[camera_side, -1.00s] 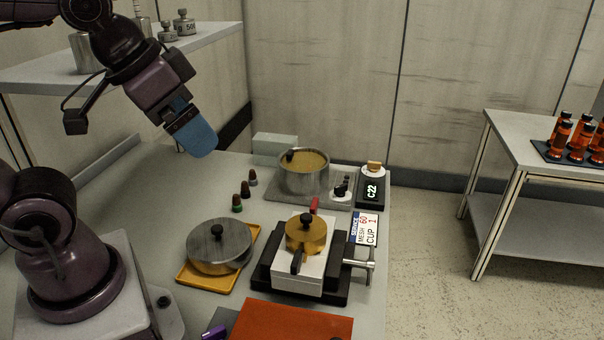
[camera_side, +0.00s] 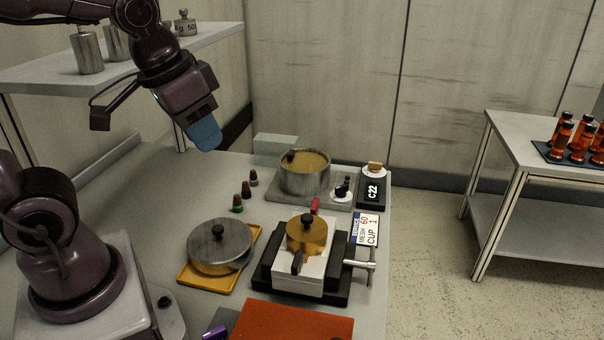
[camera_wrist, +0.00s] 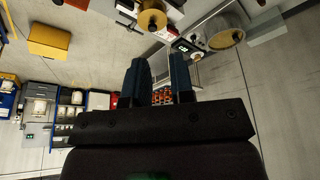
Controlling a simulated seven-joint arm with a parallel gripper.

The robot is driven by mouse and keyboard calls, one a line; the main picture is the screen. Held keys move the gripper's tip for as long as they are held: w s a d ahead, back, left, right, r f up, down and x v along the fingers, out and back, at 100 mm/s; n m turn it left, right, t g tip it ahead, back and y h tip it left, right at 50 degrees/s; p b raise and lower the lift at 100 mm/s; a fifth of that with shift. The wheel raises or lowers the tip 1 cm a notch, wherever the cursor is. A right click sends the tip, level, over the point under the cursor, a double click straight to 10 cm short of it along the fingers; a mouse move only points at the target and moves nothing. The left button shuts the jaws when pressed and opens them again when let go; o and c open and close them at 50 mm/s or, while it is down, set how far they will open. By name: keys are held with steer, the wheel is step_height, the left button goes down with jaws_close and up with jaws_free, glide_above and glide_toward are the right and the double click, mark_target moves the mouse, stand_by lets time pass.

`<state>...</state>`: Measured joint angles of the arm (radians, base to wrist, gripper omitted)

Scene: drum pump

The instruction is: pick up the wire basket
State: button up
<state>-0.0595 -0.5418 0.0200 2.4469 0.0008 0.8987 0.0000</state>
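I cannot make out a wire basket in either view. My gripper (camera_side: 206,138) is in the air at the upper left of the side view, above the back of the grey worktable (camera_side: 150,215). In the wrist view its two blue fingers (camera_wrist: 160,82) stand apart, with nothing between them. A metal pot with a yellowish top (camera_side: 304,174) stands at the back of the table, right of and below my gripper. A brass cylinder with a black knob (camera_side: 306,233) sits on a white block on a black base. A round steel lidded pan (camera_side: 218,247) sits on a yellow tray (camera_side: 192,280).
Small dark bottles (camera_side: 246,190) stand left of the pot. A shelf with metal weights (camera_side: 88,54) is at the upper left, close to my arm. A red-orange mat (camera_side: 292,320) lies at the table's front. A separate table (camera_side: 545,170) holds several orange bottles (camera_side: 562,137).

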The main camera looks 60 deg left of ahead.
steer(key=w+a+f+n+g, duration=0.2)
steer(key=w+a+f+n, duration=0.15)
steer(key=w+a, duration=0.5)
steer(key=n+t+y, duration=0.1)
steer(key=n+y, duration=0.2)
steer(key=n, duration=0.1)
glide_toward(291, 152)
steer(key=shift+n, duration=0.35)
steer(key=x, duration=0.9)
steer(key=shift+s, duration=0.1)
steer(key=shift+r, duration=0.1)
jaws_close()
